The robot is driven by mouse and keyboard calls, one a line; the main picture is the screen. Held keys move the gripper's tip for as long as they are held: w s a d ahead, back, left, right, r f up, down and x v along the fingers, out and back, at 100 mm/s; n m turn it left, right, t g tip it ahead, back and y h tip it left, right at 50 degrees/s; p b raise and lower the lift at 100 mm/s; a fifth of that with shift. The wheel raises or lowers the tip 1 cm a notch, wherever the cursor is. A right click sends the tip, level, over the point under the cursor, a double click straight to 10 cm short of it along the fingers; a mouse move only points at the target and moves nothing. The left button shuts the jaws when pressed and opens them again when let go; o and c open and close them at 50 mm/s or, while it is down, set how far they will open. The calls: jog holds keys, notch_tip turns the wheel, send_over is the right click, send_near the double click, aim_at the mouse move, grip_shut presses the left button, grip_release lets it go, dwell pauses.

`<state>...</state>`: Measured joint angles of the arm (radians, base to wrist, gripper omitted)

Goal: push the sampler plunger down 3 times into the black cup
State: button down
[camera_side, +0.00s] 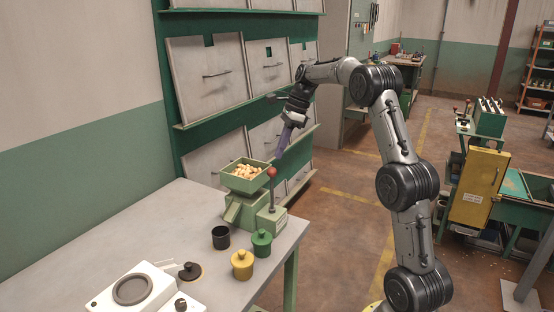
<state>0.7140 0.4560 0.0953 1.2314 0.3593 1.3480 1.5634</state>
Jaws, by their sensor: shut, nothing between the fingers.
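The sampler (236,207) is a green machine at the right side of the table, with an open hopper of nuts (246,172) on top. Its plunger has a red knob (271,172) on a thin upright rod, standing up beside the hopper. The black cup (221,237) stands on the table in front of the sampler's chute. My gripper (280,157) is shut and empty, pointing down, just above and slightly right of the red knob. I cannot tell whether it touches the knob.
A yellow lidded jar (242,265) and a green lidded jar (261,243) stand close to the black cup. A white scale (132,289) and a black lid (190,271) are at the front. The table (130,225) is clear at the left. A green panel wall (176,100) stands behind.

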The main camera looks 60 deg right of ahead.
jog(key=shift+x, duration=1.65)
jog(key=shift+f, duration=1.9)
jog(key=shift+s+f, duration=0.15)
jog(key=shift+f, duration=0.05)
notch_tip(320, 180, up, 14)
send_over(273, 168)
jog(key=s+d, duration=0.4)
jog(key=d, duration=0.1)
jog(key=shift+a+r, duration=0.1)
jog(key=shift+a, duration=0.1)
